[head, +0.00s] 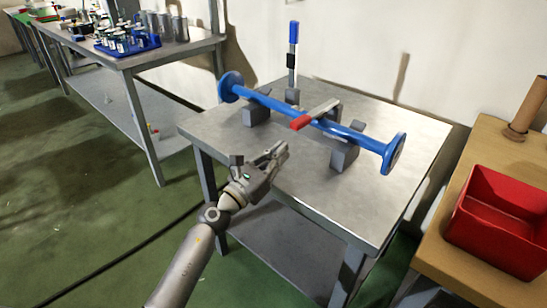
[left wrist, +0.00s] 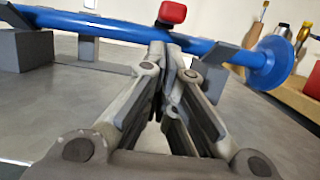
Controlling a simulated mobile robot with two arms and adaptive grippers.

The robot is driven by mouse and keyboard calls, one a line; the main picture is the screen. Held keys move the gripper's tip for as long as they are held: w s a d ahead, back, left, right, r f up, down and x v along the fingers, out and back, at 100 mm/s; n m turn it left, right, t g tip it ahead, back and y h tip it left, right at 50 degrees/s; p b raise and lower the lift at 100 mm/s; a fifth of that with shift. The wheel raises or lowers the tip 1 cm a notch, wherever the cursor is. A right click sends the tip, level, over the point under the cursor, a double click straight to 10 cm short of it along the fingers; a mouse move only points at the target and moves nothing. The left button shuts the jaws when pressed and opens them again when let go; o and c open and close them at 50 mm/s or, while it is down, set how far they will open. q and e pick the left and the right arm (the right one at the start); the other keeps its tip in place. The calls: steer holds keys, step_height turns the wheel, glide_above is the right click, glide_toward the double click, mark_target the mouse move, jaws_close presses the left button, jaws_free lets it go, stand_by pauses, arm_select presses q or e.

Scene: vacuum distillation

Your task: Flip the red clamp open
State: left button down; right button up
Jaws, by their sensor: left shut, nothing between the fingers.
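The red clamp (head: 301,122) is a red-tipped grey lever lying across the middle of a blue flanged pipe (head: 350,132). Its red end points toward me, and in the left wrist view the red tip (left wrist: 172,12) shows just above and beyond my fingertips. The blue pipe also crosses the left wrist view (left wrist: 90,24). My left gripper (head: 280,152) is shut and empty, over the near part of the metal table, in front of and below the red end. In the left wrist view its fingers (left wrist: 172,42) meet below the red tip. My right gripper is not in view.
Grey blocks (head: 343,154) support the pipe on the metal table (head: 300,205). A blue and black upright tool (head: 292,55) stands behind the pipe. A red bin (head: 495,225) sits on a wooden bench at right. The table's front area is clear.

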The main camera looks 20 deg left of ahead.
arm_select(q)
steer(key=x, duration=0.4)
steer(key=shift+x, duration=0.85)
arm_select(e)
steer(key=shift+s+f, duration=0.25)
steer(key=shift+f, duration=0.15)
